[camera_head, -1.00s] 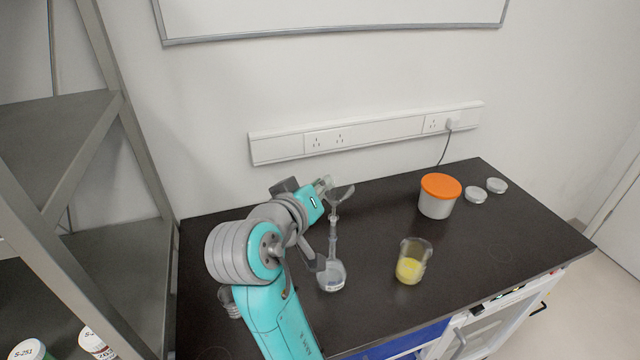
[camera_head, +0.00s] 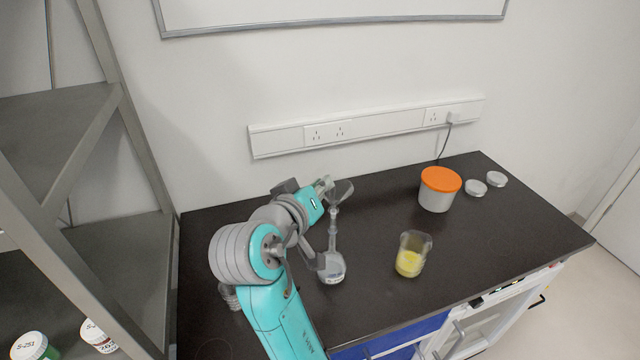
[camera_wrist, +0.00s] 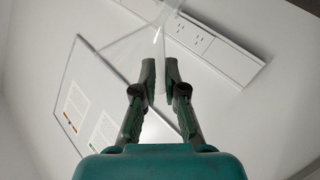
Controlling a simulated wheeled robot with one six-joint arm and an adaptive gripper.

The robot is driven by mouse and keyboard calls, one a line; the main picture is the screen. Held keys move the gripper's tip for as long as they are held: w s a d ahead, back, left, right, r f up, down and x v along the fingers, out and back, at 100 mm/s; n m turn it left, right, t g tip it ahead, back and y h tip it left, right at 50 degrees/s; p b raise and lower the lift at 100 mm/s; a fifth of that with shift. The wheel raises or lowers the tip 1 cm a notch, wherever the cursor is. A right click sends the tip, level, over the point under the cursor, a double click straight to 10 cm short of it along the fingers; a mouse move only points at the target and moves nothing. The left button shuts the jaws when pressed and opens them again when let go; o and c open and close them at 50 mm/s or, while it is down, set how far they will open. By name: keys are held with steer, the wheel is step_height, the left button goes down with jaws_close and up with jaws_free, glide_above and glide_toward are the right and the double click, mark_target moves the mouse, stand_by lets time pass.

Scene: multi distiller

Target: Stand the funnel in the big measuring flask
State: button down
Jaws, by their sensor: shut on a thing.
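The clear funnel (camera_head: 342,190) is above the counter in the head view, cone up and somewhat tilted. My gripper (camera_head: 327,186) is shut on it at its side. In the wrist view the fingertips (camera_wrist: 160,75) are close together, with the transparent funnel cone (camera_wrist: 140,45) just beyond them. The big measuring flask (camera_head: 332,268) stands upright on the counter, with a round clear body and a long thin neck. The funnel's lower end lines up with the top of this neck in the head view. I cannot tell whether its stem is inside the neck.
A beaker with yellow contents (camera_head: 410,256) stands right of the flask. An orange-lidded tub (camera_head: 438,190) and two small round dishes (camera_head: 476,187) are farther right on the dark counter (camera_head: 500,230). A metal shelf rack (camera_head: 130,150) stands at left.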

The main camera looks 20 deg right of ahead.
steer(key=shift+f, duration=0.45)
stand_by(0.3)
steer(key=c, duration=1.2)
jaws_free()
steer(key=shift+s, duration=0.1)
steer(key=v, duration=1.1)
steer(key=shift+s+a+r, duration=0.1)
steer(key=shift+s+a, duration=0.2)
